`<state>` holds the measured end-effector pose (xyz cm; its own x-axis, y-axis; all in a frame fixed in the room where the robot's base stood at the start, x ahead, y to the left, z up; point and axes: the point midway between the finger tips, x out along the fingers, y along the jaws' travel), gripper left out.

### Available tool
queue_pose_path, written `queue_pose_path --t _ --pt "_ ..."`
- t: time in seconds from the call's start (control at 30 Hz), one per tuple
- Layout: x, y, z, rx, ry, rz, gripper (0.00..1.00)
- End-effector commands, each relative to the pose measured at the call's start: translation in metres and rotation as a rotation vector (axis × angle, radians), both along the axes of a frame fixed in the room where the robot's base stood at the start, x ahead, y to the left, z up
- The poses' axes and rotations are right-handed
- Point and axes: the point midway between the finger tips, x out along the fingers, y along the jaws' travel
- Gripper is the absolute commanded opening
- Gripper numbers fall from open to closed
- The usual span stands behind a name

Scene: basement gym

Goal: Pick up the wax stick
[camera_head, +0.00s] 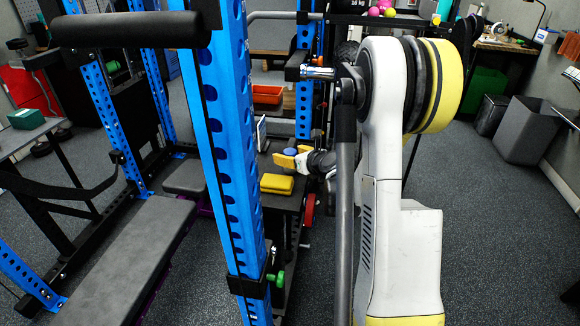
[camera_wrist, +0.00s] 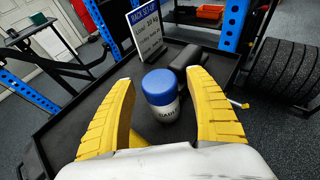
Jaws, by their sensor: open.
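The wax stick (camera_wrist: 160,95) appears to be the white cylinder with a blue cap and partly hidden dark lettering. It stands upright on a black tray-like surface (camera_wrist: 75,105) with a raised rim. My gripper (camera_wrist: 160,80) has its yellow fingers spread wide, one on each side of the stick, with gaps to both.
A small standing sign (camera_wrist: 146,30) and a dark padded object (camera_wrist: 187,57) are close behind the stick. A yellow block (camera_head: 277,184) lies on the same surface. Blue rack uprights (camera_head: 232,150) stand close by.

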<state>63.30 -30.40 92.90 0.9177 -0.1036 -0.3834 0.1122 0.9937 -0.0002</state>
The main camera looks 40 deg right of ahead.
Motion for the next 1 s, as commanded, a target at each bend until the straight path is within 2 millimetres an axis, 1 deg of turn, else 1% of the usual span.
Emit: queue_pose_path --t 0.13,0.17,0.2,0.27,0.3,0.33,0.4,0.77,0.87,1.0 --pt "0.000 0.000 0.001 0.000 0.000 0.000 0.64" --pt "0.000 0.000 0.001 0.000 0.000 0.000 0.59" --pt "0.000 0.000 0.001 0.000 0.000 0.000 0.47" --pt "0.000 0.000 0.001 0.000 0.000 0.000 0.29" --pt "0.000 0.000 0.001 0.000 0.000 0.000 0.17" --pt "-0.001 0.000 0.001 0.000 0.000 0.000 0.07" --pt "0.000 0.000 0.001 0.000 0.000 0.000 0.05" --pt "-0.001 0.000 0.003 0.000 0.000 0.000 0.05" --pt "0.000 0.000 0.010 0.000 0.000 0.000 0.05" --pt "-0.001 0.000 0.029 0.000 0.000 0.000 0.05"
